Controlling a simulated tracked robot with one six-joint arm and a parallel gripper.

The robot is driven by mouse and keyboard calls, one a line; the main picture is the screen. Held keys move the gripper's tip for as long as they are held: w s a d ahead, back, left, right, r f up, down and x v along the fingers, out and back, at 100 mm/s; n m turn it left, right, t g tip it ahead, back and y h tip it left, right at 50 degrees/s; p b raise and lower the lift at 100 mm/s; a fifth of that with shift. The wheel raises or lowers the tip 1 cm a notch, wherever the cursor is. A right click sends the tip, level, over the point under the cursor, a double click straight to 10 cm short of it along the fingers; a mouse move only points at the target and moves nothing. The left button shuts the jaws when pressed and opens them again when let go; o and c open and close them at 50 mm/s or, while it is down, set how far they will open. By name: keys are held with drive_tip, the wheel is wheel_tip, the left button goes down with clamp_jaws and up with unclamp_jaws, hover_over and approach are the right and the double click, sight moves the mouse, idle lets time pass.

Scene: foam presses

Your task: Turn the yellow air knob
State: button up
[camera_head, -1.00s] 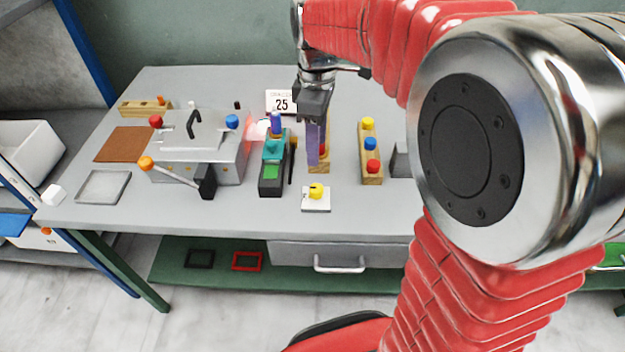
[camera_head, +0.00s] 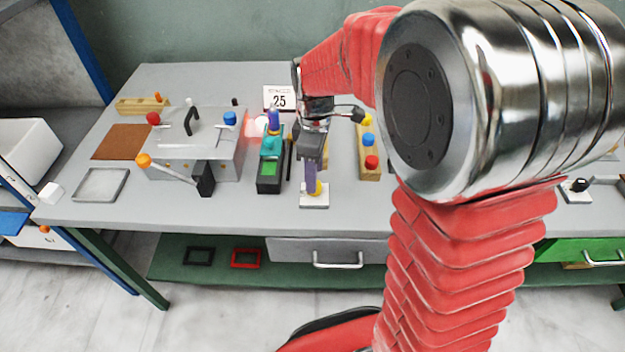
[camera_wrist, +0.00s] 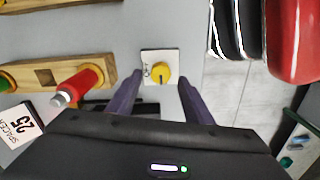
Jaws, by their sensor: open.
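The yellow air knob (camera_wrist: 161,72) sits on a small white square plate (camera_wrist: 150,56) on the bench. In the head view the plate (camera_head: 314,201) is near the front edge, and the knob (camera_head: 318,188) is partly hidden behind my gripper. My gripper (camera_wrist: 158,97) is open, and its two purple fingers point toward the knob, one on each side of it in the wrist view. I see no contact with the knob. In the head view my gripper (camera_head: 311,190) hangs down over the plate.
A teal press (camera_head: 271,160) with a green pad stands just left. A grey box press (camera_head: 215,160) with a lever is further left. A wooden block with coloured knobs (camera_head: 369,165) stands to the right. A "25" card (camera_head: 279,98) is behind. A drawer (camera_head: 330,252) is below.

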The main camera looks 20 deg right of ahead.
drive_tip(key=shift+f, duration=1.65)
drive_tip(key=shift+c, duration=0.5)
drive_tip(key=c, duration=1)
